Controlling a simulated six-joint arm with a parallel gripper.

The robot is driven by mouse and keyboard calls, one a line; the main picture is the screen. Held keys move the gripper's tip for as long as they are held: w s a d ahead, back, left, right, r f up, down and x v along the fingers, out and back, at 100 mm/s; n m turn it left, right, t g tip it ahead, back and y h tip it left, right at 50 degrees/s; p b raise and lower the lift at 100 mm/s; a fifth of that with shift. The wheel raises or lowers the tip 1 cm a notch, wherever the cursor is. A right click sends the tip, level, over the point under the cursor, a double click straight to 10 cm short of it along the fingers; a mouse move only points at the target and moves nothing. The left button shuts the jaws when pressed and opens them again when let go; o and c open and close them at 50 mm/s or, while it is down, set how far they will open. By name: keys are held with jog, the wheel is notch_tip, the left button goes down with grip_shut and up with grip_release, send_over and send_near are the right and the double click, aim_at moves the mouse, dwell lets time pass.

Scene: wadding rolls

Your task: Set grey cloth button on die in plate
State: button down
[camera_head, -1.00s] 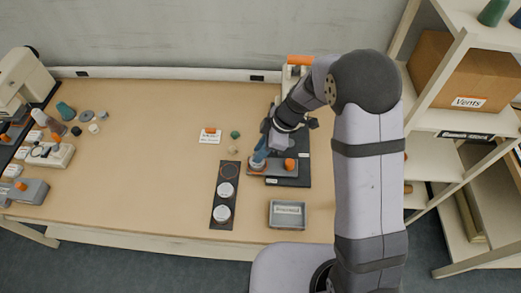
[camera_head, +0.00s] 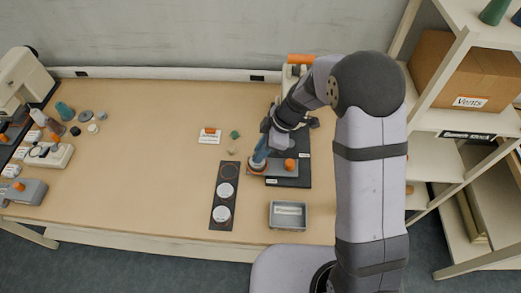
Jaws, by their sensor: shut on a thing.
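My gripper (camera_head: 259,160), with blue fingers, points down at the left end of the grey plate (camera_head: 276,168) on the black-based press. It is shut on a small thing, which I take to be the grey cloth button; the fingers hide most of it. A reddish-brown round die (camera_head: 255,171) shows just under the fingertips at the plate's left end. I cannot tell whether the held thing touches the die.
A green piece (camera_head: 235,134) and a labelled card (camera_head: 209,137) lie behind. The table's middle left is clear.

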jog(key=shift+f+b, duration=0.9)
jog(key=shift+b, duration=0.65)
dwell(0.4)
jog(key=c, duration=1)
grip_release()
jog(key=shift+r, duration=0.15)
jog(key=shift+r+p, duration=2.2)
jog(key=shift+r, duration=1.7)
